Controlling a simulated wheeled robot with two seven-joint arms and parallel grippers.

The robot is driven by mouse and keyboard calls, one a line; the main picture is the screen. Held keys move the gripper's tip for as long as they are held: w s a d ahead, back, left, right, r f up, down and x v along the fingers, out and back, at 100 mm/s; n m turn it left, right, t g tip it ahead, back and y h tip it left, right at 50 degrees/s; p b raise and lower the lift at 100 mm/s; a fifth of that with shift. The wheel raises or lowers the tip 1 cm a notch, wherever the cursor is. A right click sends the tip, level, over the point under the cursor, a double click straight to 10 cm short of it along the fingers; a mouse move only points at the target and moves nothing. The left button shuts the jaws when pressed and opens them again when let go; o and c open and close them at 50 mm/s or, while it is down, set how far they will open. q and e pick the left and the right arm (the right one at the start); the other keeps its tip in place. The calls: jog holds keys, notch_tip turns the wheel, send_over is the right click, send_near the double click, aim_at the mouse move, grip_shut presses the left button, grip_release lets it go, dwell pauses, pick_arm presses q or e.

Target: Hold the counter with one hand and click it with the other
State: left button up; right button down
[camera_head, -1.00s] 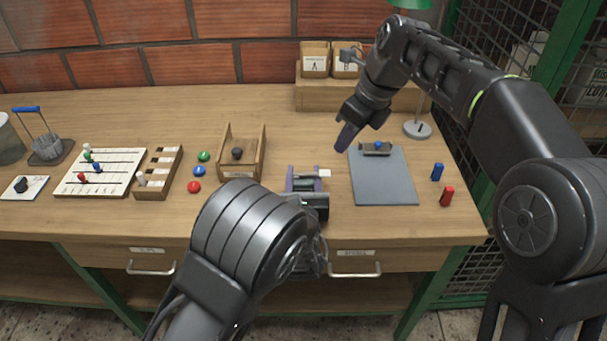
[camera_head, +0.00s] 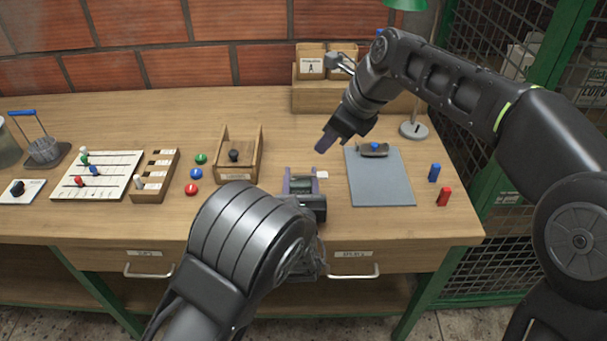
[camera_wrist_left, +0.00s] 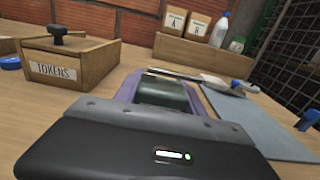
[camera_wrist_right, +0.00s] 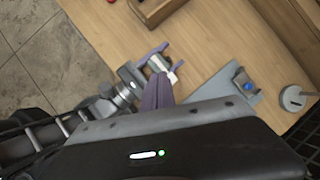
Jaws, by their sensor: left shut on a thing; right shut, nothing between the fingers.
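The counter, a dark green cylinder (camera_head: 300,187), is between the purple fingers of my left gripper (camera_head: 301,180), which is shut on it just above the table's front part. In the left wrist view the counter (camera_wrist_left: 163,92) shows between the two fingers; its far side is hidden. A small white piece shows beside the held counter in the right wrist view (camera_wrist_right: 174,74). My right gripper (camera_head: 325,142) is shut and empty, its fingertips pointing down and left, above and behind the counter and apart from it. Its closed fingers also show in the right wrist view (camera_wrist_right: 157,93).
A wooden tokens box (camera_head: 222,160) stands left of the counter and a grey clipboard (camera_head: 380,185) lies to its right. Blue (camera_head: 434,172) and red (camera_head: 444,197) pieces stand near the right edge. Coloured buttons and a slotted rack (camera_head: 156,176) are further left.

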aim_at(310, 176)
jog(key=w+a+n+t, duration=0.2)
jog(key=n, duration=0.1)
jog(key=a+r+n+t+y, duration=0.1)
jog(key=a+n, duration=0.1)
jog(key=shift+w+a, duration=0.1)
jog(key=shift+w, duration=0.3)
jog(key=shift+f, duration=0.2)
jog(key=shift+d+f, duration=0.2)
jog(key=shift+f, duration=4.05)
jog(key=shift+f, duration=0.15)
jog(key=shift+f, duration=0.25)
